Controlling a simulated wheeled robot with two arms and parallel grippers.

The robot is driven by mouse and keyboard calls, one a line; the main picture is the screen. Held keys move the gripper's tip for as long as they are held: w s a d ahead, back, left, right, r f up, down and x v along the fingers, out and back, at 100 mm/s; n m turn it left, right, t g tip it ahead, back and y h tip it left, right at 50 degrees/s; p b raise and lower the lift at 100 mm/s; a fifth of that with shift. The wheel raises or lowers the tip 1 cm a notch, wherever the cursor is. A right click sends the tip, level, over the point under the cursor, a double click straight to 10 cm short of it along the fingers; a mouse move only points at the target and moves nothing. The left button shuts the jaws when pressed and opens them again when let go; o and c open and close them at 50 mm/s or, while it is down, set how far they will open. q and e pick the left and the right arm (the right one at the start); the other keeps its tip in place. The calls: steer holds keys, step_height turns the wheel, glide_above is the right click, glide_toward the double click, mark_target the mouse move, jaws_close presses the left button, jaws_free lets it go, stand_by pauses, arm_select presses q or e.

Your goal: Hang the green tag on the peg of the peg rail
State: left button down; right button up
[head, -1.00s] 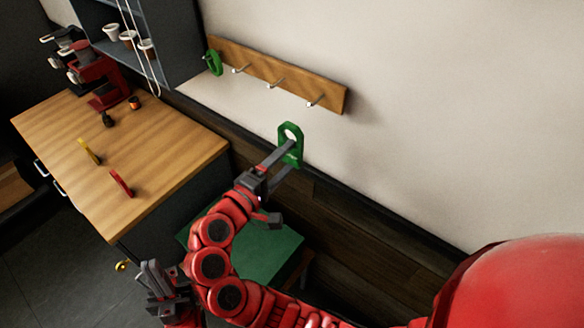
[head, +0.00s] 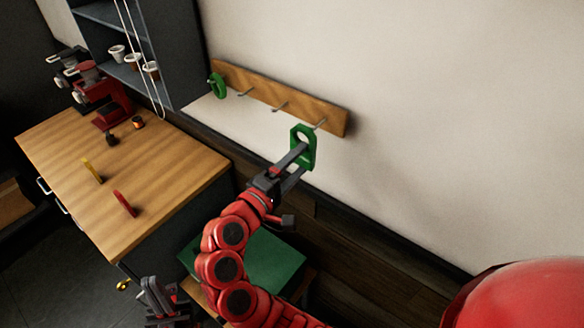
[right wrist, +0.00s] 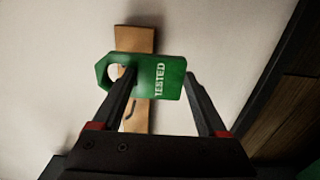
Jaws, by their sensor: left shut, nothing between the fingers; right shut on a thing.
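A green tag (head: 309,155) with a hole near its upper end is held by my right gripper (head: 300,152) in the head view. In the right wrist view the tag (right wrist: 160,76), marked TESTED, sits between the fingertips of the right gripper (right wrist: 158,82). The wooden peg rail (head: 300,108) is on the wall behind it, also seen in the right wrist view (right wrist: 136,38). The rail's rightmost peg (head: 321,123) is just beside the tag's upper edge; I cannot tell whether they touch. My left gripper (head: 163,298) is low at the left, shut and empty.
Another green tag (head: 217,86) hangs at the rail's left end. A green-topped surface (head: 262,262) lies below my right arm.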

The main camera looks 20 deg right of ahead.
steer(key=shift+x, duration=2.3)
steer(key=shift+w+d+f+b, duration=0.15)
steer(key=shift+d+f+b, duration=0.15)
steer(key=shift+f, duration=0.1)
steer(key=shift+w+d+f+b, duration=0.2)
steer(key=shift+f+b, duration=0.05)
steer(key=shift+f, duration=0.15)
steer(key=o, duration=1.4)
steer(key=shift+c, duration=0.2)
